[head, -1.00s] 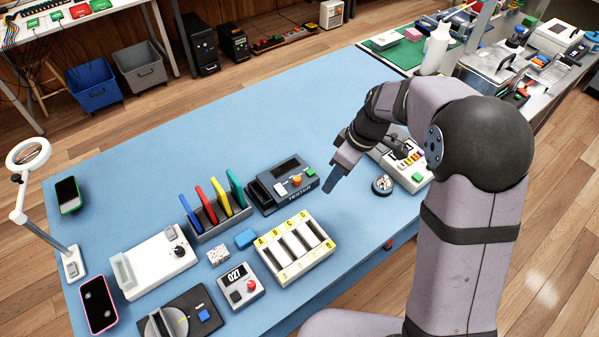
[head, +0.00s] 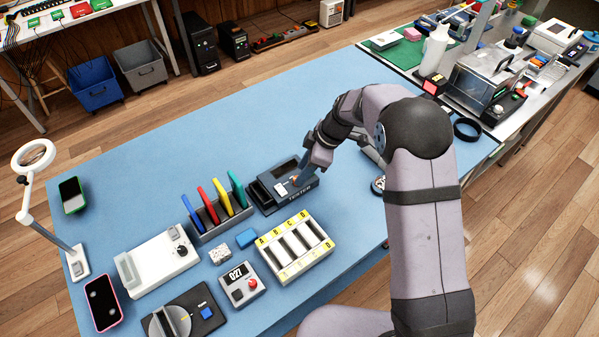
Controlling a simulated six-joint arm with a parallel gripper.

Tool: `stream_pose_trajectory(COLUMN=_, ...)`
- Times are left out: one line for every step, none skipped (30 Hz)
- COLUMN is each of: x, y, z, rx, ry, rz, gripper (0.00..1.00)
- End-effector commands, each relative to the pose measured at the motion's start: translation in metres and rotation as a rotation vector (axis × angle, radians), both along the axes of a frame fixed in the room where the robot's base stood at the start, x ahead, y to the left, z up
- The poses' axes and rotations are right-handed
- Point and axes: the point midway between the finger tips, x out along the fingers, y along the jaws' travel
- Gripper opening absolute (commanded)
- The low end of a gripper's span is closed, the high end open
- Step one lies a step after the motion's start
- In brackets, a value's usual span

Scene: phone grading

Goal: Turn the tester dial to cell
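The tester (head: 262,196) is a dark box with a slot, a white panel and the word TESTER on its front edge, standing mid-table in the head view. Its orange dial (head: 295,181) is mostly hidden by my gripper (head: 299,183). My gripper points down at the dial from the upper right, with its fingertips at or just over it. I cannot tell whether the fingers touch the dial or how far apart they are. The dial's setting and any cell mark are too small to read.
A rack of coloured cards (head: 217,215) stands left of the tester. The blue table (head: 250,120) is clear behind the tester.

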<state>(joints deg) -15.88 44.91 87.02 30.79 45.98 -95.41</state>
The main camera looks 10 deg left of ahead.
Motion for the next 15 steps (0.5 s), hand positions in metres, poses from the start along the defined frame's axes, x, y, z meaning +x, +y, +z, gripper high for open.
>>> stream_pose_trajectory(x=-0.001, y=0.003, z=-0.005, rx=-0.001, ry=0.004, rz=0.002, gripper=0.36)
stream_pose_trajectory(x=-0.001, y=0.004, z=-0.008, rx=0.0, ry=0.002, rz=0.001, gripper=0.36)
stream_pose_trajectory(x=-0.001, y=0.006, z=-0.012, rx=0.0, ry=0.002, rz=0.001, gripper=0.36)
stream_pose_trajectory(x=-0.001, y=0.007, z=-0.014, rx=0.0, ry=0.002, rz=0.001, gripper=0.36)
stream_pose_trajectory(x=-0.001, y=0.008, z=-0.017, rx=0.0, ry=0.002, rz=0.001, gripper=0.36)
stream_pose_trajectory(x=-0.001, y=0.009, z=-0.02, rx=0.0, ry=0.002, rz=0.001, gripper=0.36)
stream_pose_trajectory(x=-0.001, y=0.01, z=-0.022, rx=0.0, ry=0.001, rz=0.0, gripper=0.36)
stream_pose_trajectory(x=0.0, y=0.01, z=-0.023, rx=0.0, ry=0.001, rz=0.0, gripper=0.36)
stream_pose_trajectory(x=0.0, y=0.011, z=-0.025, rx=0.0, ry=0.001, rz=0.0, gripper=0.36)
stream_pose_trajectory(x=0.0, y=0.011, z=-0.026, rx=0.0, ry=0.001, rz=0.0, gripper=0.36)
stream_pose_trajectory(x=0.0, y=0.011, z=-0.027, rx=0.0, ry=0.0, rz=0.0, gripper=0.36)
stream_pose_trajectory(x=0.0, y=0.012, z=-0.027, rx=0.0, ry=0.0, rz=0.0, gripper=0.36)
stream_pose_trajectory(x=0.0, y=0.012, z=-0.028, rx=0.0, ry=0.0, rz=0.0, gripper=0.36)
stream_pose_trajectory(x=0.0, y=0.012, z=-0.028, rx=0.0, ry=0.0, rz=0.0, gripper=0.36)
stream_pose_trajectory(x=0.0, y=0.012, z=-0.028, rx=0.0, ry=0.0, rz=0.0, gripper=0.36)
